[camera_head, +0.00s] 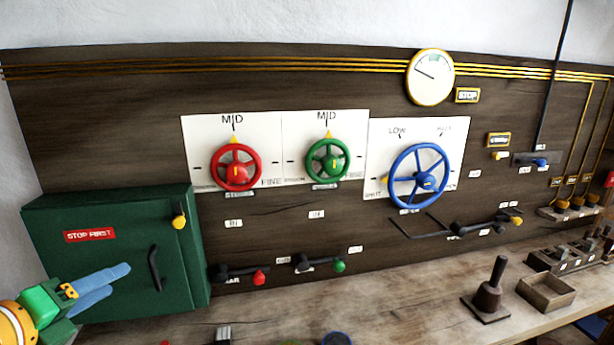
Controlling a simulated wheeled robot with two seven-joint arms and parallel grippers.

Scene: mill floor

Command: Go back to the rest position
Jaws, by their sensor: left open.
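My left gripper (98,287) is at the lower left, in front of the green cabinet (110,255). Its blue fingers point right, toward the cabinet's dark handle (156,268), with a gap between them and the handle. It is open and nothing shows between its fingers. My right gripper is not in the view. The cabinet door looks closed and bears a red "STOP FIRST" label (89,236) and a yellow knob (179,221).
A red wheel (236,167), a green wheel (327,160) and a blue wheel (418,176) sit on the wooden wall panel. Levers stick out below them. A bench (420,300) runs along the wall with a dark upright handle (490,292) and an open wooden box (545,291).

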